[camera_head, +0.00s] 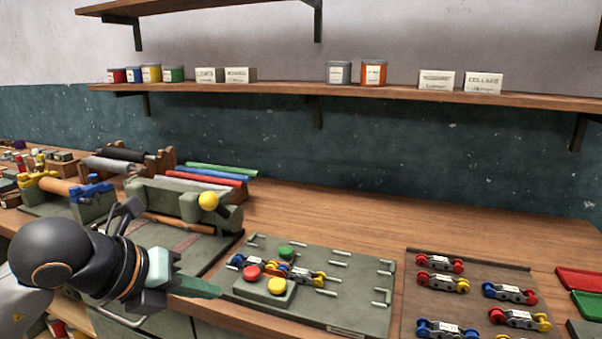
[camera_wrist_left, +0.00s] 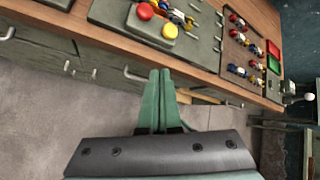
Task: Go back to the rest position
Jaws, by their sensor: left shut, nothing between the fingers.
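My left gripper (camera_head: 218,290) comes in from the left in the head view, with its green fingers pointing right over the bench's front edge near the grey-green board. In the left wrist view the two green fingers (camera_wrist_left: 160,75) lie together, shut and empty, with floor and cabinet fronts behind them. They touch nothing that I can see. The right gripper is in neither view.
The grey-green board (camera_head: 355,300) carries red, yellow and green buttons and small linked parts. A brown board (camera_head: 470,312) with several coloured links lies to its right, then red and green trays (camera_head: 580,280). A machine with rollers (camera_head: 185,200) stands behind my left arm.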

